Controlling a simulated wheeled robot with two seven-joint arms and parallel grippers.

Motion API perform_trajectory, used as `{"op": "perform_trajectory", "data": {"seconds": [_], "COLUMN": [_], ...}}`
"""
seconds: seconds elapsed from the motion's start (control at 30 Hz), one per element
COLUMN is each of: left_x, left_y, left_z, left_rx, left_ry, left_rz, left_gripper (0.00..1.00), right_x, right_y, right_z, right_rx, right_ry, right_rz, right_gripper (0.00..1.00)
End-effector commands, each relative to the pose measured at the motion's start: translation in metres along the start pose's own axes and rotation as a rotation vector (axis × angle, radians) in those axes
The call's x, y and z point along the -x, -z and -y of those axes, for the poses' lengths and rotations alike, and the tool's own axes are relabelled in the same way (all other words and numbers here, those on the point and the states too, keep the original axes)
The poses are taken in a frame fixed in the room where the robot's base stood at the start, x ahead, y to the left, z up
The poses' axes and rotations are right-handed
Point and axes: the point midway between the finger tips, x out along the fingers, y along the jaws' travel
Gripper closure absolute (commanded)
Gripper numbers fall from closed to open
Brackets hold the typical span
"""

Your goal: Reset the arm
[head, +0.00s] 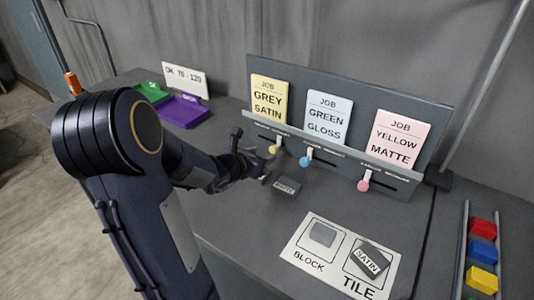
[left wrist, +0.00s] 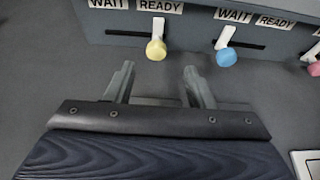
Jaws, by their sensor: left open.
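My left arm comes in from the left in the head view, and its gripper (head: 262,168) is over the bench in front of the job board. In the left wrist view the gripper (left wrist: 158,85) has its two fingers apart, with nothing between them. The yellow knob (left wrist: 156,48) is just beyond the fingertips, apart from them, at the READY end of its slot. The blue knob (left wrist: 227,57) is at the WAIT end of its slot. A pink knob (head: 363,185) is further right. My right gripper is not in view.
The job board (head: 350,105) holds three cards. A dark labelled tile (head: 287,187) lies near the gripper. A white mat (head: 308,262) bears a grey block and a SATIN tile. Green (head: 152,93) and purple trays (head: 185,110) stand at back left; a rack (head: 463,245) with coloured blocks is right.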

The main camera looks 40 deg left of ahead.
Motion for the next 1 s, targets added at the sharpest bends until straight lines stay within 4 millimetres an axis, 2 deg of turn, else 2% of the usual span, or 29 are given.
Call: {"op": "perform_trajectory", "data": {"seconds": [0.13,0.7,0.77,0.87,1.0], "left_x": [0.007,0.008,0.012,0.026,0.068], "left_y": [0.001,-0.003,-0.010,-0.028,-0.050], "left_z": [0.000,0.005,0.016,0.052,0.127], "left_rx": [0.000,-0.022,-0.072,-0.246,-0.646], "left_ry": [0.000,0.016,0.051,0.164,0.390], "left_rz": [-0.001,0.007,0.023,0.075,0.198], "left_gripper": [0.51,0.51,0.51,0.51,0.51], "right_x": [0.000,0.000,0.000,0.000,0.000], "right_y": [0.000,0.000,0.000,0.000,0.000], "right_z": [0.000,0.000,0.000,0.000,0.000], "right_rx": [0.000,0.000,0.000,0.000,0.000], "right_ry": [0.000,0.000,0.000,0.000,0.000], "right_rz": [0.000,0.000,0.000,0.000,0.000], "right_gripper": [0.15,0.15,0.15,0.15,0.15]}}
